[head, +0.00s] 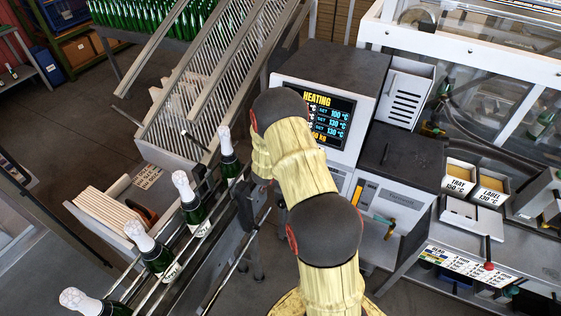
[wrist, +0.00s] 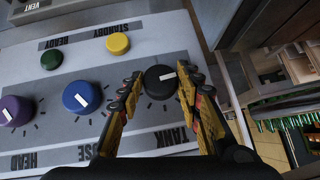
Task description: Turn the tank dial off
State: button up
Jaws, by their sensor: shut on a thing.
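The tank dial (wrist: 160,82) is a black knob with a white pointer mark, beside the upside-down label TANK in the wrist view. Its pointer lies roughly sideways, towards the right finger. My gripper (wrist: 160,79) has one finger on each side of the dial and is shut on it. In the head view my arm covers the gripper and the dials. The heating screen (head: 325,113) shows HEATING and several set temperatures, partly covered by my arm.
A blue dial (wrist: 82,97) and a purple dial (wrist: 14,111) sit left of the tank dial on the panel. A green button (wrist: 51,61) and a yellow button (wrist: 118,43) are above. Foil-topped bottles (head: 196,212) stand on a conveyor left of my arm.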

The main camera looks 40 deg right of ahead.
jog(key=shift+w+n+g+h+p, duration=0.1)
jog(key=shift+n+g+h+p, duration=0.5)
jog(key=shift+p, duration=2.2)
jog(key=shift+y, duration=0.3)
jog(key=o, duration=1.1)
jog(key=shift+c, duration=0.2)
jog(key=shift+o, duration=0.5)
jog(key=v, duration=1.2)
jog(key=shift+w, duration=0.2)
